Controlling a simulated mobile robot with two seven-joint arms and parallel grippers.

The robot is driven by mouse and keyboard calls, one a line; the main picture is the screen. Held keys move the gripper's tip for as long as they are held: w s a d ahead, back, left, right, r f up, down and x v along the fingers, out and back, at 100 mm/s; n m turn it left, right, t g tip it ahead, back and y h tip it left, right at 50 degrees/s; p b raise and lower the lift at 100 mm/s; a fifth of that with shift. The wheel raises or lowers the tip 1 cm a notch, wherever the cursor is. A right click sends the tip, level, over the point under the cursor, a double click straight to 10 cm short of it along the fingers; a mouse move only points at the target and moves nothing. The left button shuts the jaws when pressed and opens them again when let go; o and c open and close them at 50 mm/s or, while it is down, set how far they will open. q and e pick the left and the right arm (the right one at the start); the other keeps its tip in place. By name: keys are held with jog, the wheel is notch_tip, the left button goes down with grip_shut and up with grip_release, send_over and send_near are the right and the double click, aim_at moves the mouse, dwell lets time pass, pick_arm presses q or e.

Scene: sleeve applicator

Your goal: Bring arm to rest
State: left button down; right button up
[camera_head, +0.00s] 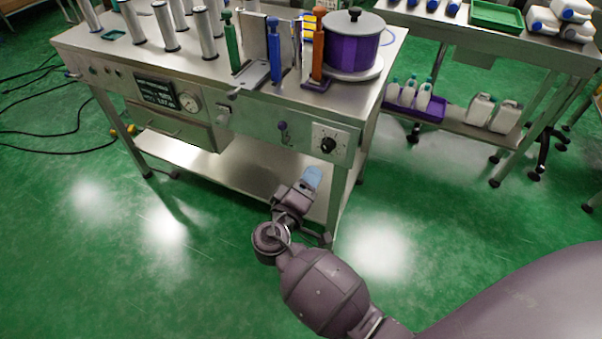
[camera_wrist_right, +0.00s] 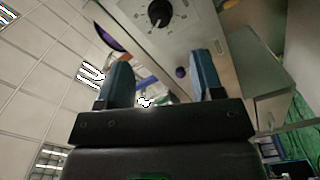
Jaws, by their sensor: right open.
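My right gripper (camera_head: 312,178) is in front of the lower right part of the steel sleeve applicator machine (camera_head: 262,120), below its dial panel. It is open, and its two blue fingers stand apart with nothing between them in the right wrist view (camera_wrist_right: 163,82). The machine's front panel with the black dial (camera_wrist_right: 160,13) shows above the fingers there. My right arm comes in from the lower right of the head view. My left gripper is not in view.
The machine's lower shelf (camera_head: 225,165) is close behind my right gripper. A purple drum (camera_head: 352,42) and coloured handles stand on top. A second steel bench (camera_head: 450,28) with bottles is at the back right.

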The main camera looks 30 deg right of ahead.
jog(key=s+d+f+n+g+y+p, duration=0.1)
jog(key=s+d+f+y+p, duration=0.2)
jog(key=s, duration=0.4)
jog(key=s+d+f+y+p, duration=0.2)
jog(key=s+y+p, duration=0.1)
jog(key=s+y, duration=0.25)
pick_arm(q)
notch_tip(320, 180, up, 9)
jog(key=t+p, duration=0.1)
jog(key=p, duration=0.4)
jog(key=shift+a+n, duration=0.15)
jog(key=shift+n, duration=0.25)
pick_arm(e)
jog(key=s+r+m+y, duration=0.1)
jog(key=s+r+y, duration=0.1)
jog(key=s, duration=0.6)
jog(key=s+r+m+t+y, duration=0.1)
jog(key=s+r+y, duration=0.2)
jog(key=s, duration=0.6)
jog(key=shift+s+r+m+y, duration=0.25)
jog(key=shift+r+m+y, duration=0.05)
jog(key=shift+r+y, duration=0.05)
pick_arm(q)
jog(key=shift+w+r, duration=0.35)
pick_arm(e)
jog(key=shift+a, duration=0.1)
